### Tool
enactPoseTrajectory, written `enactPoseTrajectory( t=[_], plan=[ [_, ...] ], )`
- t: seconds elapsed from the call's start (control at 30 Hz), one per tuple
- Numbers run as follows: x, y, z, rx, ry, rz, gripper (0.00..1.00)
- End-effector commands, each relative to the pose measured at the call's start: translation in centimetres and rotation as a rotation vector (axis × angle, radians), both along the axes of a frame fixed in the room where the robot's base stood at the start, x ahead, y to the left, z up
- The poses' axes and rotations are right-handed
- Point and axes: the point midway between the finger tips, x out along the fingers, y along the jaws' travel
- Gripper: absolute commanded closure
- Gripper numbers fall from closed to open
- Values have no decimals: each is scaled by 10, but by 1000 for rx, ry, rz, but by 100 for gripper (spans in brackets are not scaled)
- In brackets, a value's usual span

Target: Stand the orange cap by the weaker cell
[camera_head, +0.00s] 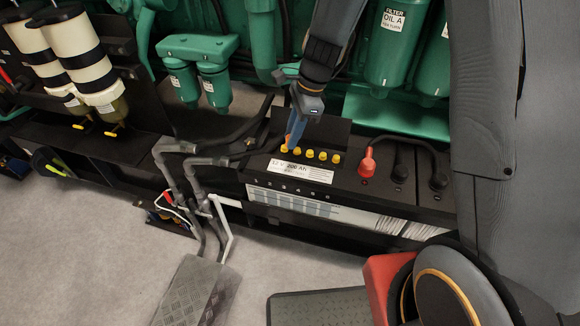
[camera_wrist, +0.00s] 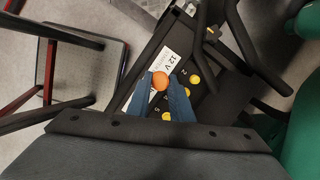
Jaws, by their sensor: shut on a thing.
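The orange cap (camera_wrist: 159,81) is between the fingertips of my gripper (camera_wrist: 164,88) in the wrist view, and my gripper is shut on it. In the head view my gripper (camera_head: 291,138) points down at the left end of the battery's row of yellow caps (camera_head: 309,155). The black battery (camera_head: 345,180) has a white label (camera_head: 301,171) reading 12 V 200 Ah. Yellow caps (camera_wrist: 194,79) also show right beside the fingertips in the wrist view. I cannot tell whether the orange cap touches the battery.
A red terminal boot (camera_head: 367,162) and black cables stand on the battery's right part. Grey pipes (camera_head: 178,160) rise at its left. Green filters (camera_head: 392,45) hang behind.

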Motion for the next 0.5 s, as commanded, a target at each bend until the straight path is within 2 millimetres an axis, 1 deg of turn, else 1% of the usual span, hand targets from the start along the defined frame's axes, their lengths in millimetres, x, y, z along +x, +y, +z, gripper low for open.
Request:
enactPoseTrajectory(
  t=[0.07, 0.3, 0.5],
  plan=[
    [-1, 2, -6, 0, 3, -25, 100],
    [-1, 2, -45, -1, 4, -29, 100],
    [0, 2, -60, 0, 2, -29, 100]
  ],
)
